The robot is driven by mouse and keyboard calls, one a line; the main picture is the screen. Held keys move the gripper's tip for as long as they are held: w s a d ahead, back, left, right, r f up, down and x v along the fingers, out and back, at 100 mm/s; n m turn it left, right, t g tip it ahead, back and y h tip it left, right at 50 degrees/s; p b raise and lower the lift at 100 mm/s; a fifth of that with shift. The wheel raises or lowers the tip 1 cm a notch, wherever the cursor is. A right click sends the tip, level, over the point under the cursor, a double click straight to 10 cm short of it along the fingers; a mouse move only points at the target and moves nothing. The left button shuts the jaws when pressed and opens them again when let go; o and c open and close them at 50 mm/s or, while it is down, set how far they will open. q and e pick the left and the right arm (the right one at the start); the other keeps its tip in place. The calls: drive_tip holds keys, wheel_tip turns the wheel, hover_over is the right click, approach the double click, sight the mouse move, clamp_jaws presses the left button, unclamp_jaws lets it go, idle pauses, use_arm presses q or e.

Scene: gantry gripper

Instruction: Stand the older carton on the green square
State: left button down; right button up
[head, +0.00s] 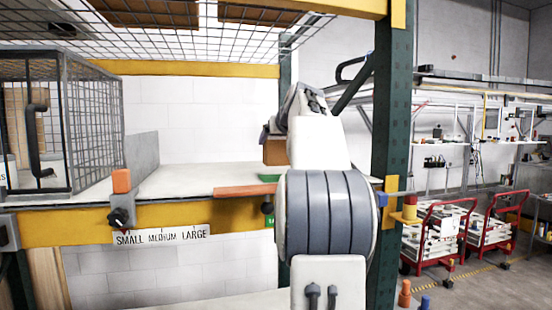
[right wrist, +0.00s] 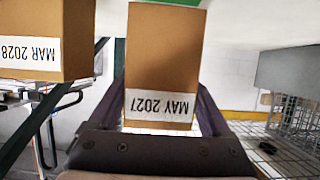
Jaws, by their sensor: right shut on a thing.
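My right gripper (head: 268,135) is shut on a brown carton (head: 275,152) above the shelf. In the right wrist view this carton (right wrist: 165,55) sits between the two fingers (right wrist: 165,110), with a white label reading MAY 2027, upside down in the picture. A second brown carton (right wrist: 35,35), labelled MAR 2028, is at the left of that view, apart from the held one. The green square (head: 268,179) shows partly on the shelf, just below the held carton in the head view; my arm hides the rest. Whether the carton is fully over it I cannot tell. My left gripper is not in view.
The white shelf (head: 185,180) has a yellow front beam and a SMALL MEDIUM LARGE sign (head: 161,235). A wire cage (head: 95,120) and grey panel (head: 142,155) stand at its left. A dark green post (head: 392,110) rises right of my arm. The shelf's middle is clear.

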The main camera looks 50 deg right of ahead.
sight(276, 153)
drive_tip(key=shift+f, duration=1.75)
drive_tip(key=shift+f+b, duration=0.2)
drive_tip(key=shift+b, duration=0.2)
drive_tip(key=o, duration=1.5)
